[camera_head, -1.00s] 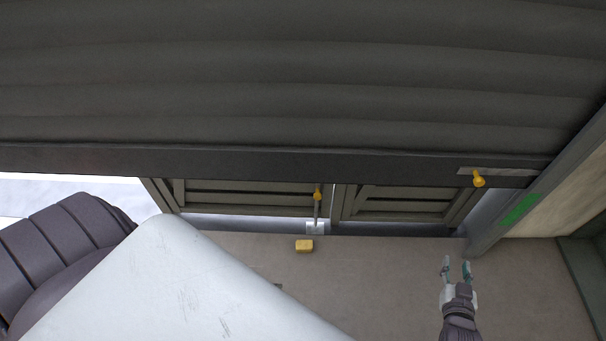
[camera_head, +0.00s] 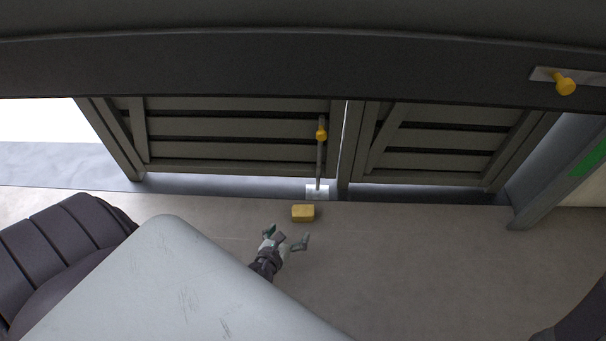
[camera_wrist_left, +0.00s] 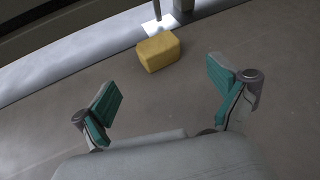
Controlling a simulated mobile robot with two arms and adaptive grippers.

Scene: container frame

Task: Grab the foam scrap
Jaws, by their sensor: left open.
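The foam scrap (camera_head: 303,213) is a small yellow block lying on the grey-brown floor, just in front of the base of an upright rod. My left gripper (camera_head: 287,238) is open, just nearer to me than the block and apart from it. In the left wrist view the foam scrap (camera_wrist_left: 159,51) sits ahead of the open fingers (camera_wrist_left: 163,88), roughly in line with the gap between them. Nothing is between the fingers. My right gripper is not in view; a dark piece that looks like my right arm shows at the bottom right corner.
Slatted dark panels (camera_head: 235,135) stand behind the block, with a yellow-knobbed rod (camera_head: 320,160) and pale floor plate (camera_head: 317,191). A dark beam (camera_head: 250,65) crosses above. A post (camera_head: 545,185) stands at right. The floor (camera_head: 420,260) right of the gripper is clear.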

